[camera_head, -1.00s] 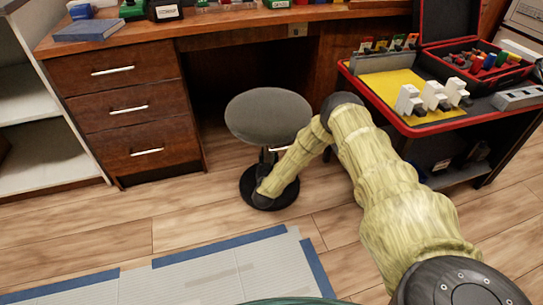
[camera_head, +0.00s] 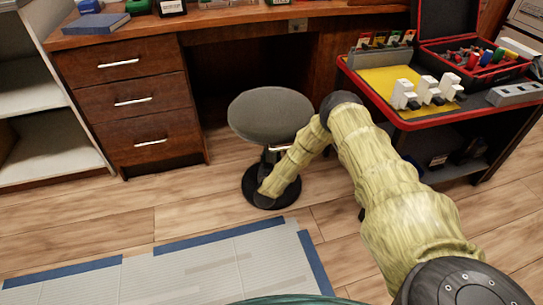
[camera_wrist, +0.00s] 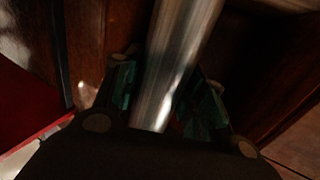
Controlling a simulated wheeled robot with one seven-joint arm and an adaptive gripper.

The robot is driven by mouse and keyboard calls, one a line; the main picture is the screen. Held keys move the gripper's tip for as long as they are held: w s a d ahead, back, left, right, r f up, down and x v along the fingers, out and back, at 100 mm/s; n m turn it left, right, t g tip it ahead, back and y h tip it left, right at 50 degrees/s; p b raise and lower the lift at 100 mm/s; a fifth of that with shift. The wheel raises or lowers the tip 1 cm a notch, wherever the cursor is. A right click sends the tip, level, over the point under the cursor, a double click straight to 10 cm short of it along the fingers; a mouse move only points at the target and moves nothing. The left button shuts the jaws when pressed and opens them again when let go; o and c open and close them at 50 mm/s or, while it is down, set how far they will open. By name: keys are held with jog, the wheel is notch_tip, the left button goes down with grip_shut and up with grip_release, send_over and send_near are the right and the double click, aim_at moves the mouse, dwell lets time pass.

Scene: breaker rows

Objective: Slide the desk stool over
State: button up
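The desk stool has a round dark grey seat (camera_head: 270,115), a thin post and a round black base (camera_head: 285,196). It stands upright on the wood floor in front of the desk's knee opening. My arm reaches down to it, and my wrist hides part of its post and base in the head view. In the wrist view, the two dark green pads of my gripper (camera_wrist: 163,103) lie on both sides of the shiny metal post (camera_wrist: 175,60) and appear shut on it. The fingertips cannot be made out in the head view.
The wooden desk's drawers (camera_head: 136,100) stand left of the stool. A red-edged cart (camera_head: 440,122) with white parts and a toolbox stands to the right. A pale mat with blue tape (camera_head: 215,268) lies in front. Bare floor shows around the base.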

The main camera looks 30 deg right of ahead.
jog(key=o, duration=0.3)
jog(key=shift+s+f, duration=0.2)
jog(key=shift+o, duration=0.5)
jog(key=shift+w+r, duration=0.1)
jog(key=shift+w, duration=0.05)
jog(key=shift+a, duration=0.1)
jog(key=v, duration=0.8)
